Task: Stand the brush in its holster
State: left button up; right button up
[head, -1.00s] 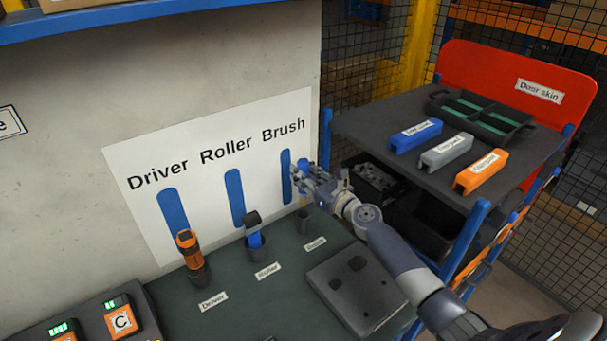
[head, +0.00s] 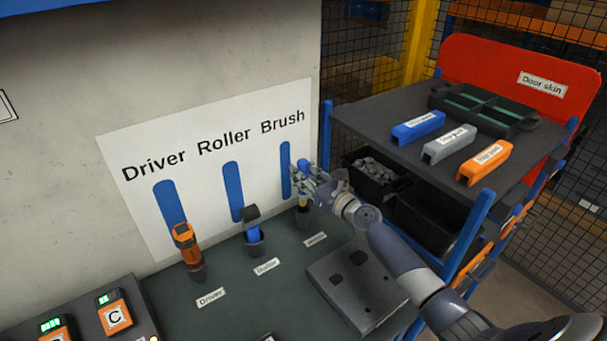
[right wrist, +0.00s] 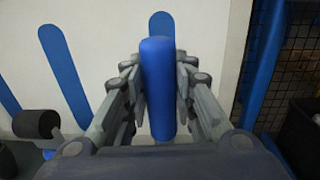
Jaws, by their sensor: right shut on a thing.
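The brush (head: 304,164) has a blue handle and stands about upright in my right gripper (head: 316,184). The gripper is shut on the handle, which also shows between the fingers in the right wrist view (right wrist: 157,88). The dark brush holster (head: 303,217) stands on the bench below the gripper, in front of the blue stripe under the word Brush. A pale lower part of the brush shows just below the fingers at the holster's mouth. I cannot tell how deep it reaches inside. My left gripper is out of view.
The orange driver (head: 185,240) and the roller (head: 252,226) stand in holsters to the left. A grey plate (head: 356,285) lies on the bench at front right. A shelf (head: 385,120) with blue, grey and orange parts is to the right, with dark bins below.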

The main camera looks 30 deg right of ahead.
aim_at(304, 198)
jog(key=shift+f+b, duration=3.9)
jog(key=shift+f, duration=0.4)
jog(key=o, duration=1.1)
jog(key=shift+o, duration=0.2)
jog(key=shift+s, duration=0.15)
jog(key=s+d, duration=0.2)
jog(key=s, duration=0.9)
jog(key=shift+s+d, duration=0.15)
jog(key=shift+s, duration=0.1)
